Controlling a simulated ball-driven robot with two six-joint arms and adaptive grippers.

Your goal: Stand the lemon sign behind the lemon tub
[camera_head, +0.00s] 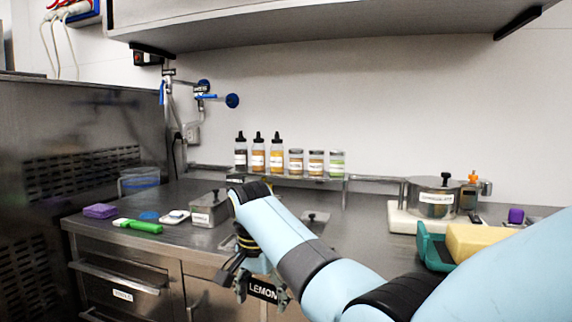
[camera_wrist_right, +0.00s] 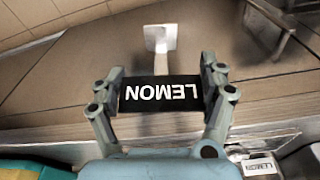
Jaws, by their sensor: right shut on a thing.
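The lemon sign (camera_head: 263,291) is a black plate with white LEMON lettering, and in the right wrist view it (camera_wrist_right: 160,94) has a pale stem and square foot. My right gripper (camera_head: 260,284) is shut on the plate, with one finger at each end in the right wrist view (camera_wrist_right: 162,92). It holds the sign in front of the counter's front edge. A white label that seems to read LEMON (camera_wrist_right: 258,165) shows at the lower right of the wrist view, on a partly cut-off tub. In the head view, my right arm partly hides a lidded steel tub (camera_head: 316,216). My left gripper is out of view.
Another lidded steel tub (camera_head: 207,212) stands left of my arm. A green-handled tool (camera_head: 140,226) and purple sponge (camera_head: 100,211) lie at the left. Several bottles and jars (camera_head: 277,155) line the back shelf. A steel pot (camera_head: 433,198) and yellow block (camera_head: 475,241) are right.

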